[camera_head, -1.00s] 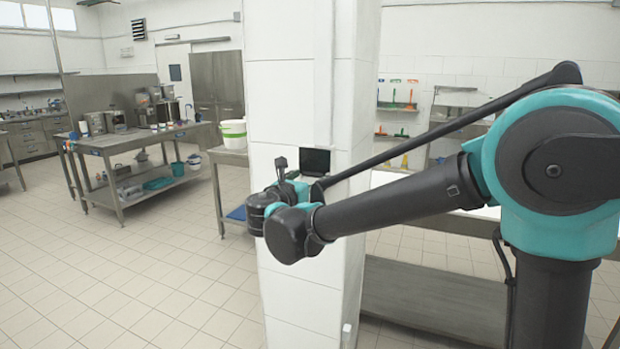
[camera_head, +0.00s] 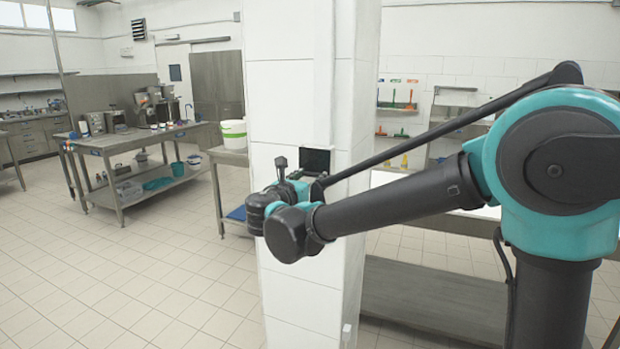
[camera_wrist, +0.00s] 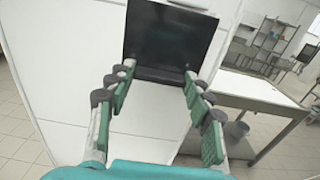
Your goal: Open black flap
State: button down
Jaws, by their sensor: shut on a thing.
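The black flap (camera_wrist: 170,38) is a dark, glossy, roughly square panel on a white pillar, at the top middle of the wrist view. A narrow dark strip runs along its lower edge. In the head view the flap (camera_head: 317,161) shows small, just above and behind my gripper. My gripper (camera_wrist: 158,75) reaches up to the flap's lower edge, with its green-padded fingers at the left and right of that edge. It is shut on the flap across its width. The exact contact at the fingertips is too small to see.
The white pillar (camera_head: 290,95) stands directly before my gripper. A steel table (camera_wrist: 255,92) stands to the right in the wrist view. A table with a white bucket (camera_head: 233,134) is left of the pillar. The tiled floor (camera_head: 150,270) at left is clear.

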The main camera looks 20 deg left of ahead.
jog(key=shift+s, duration=0.1)
jog(key=s+r+g, duration=0.1)
jog(key=g, duration=0.1)
jog(key=s+g, duration=0.1)
jog(key=g, duration=0.1)
jog(key=shift+s+r, duration=0.1)
jog(key=shift+r, duration=0.25)
notch_tip(320, 180, up, 9)
jog(key=s+g+y, duration=0.1)
jog(key=s+g, duration=0.1)
jog(key=g, duration=1.1)
jog(key=shift+a+f+g, duration=0.15)
jog(key=shift+g, duration=0.25)
jog(key=shift+w, duration=0.1)
jog(key=c, duration=0.6)
grip_release()
jog(key=shift+c, duration=0.2)
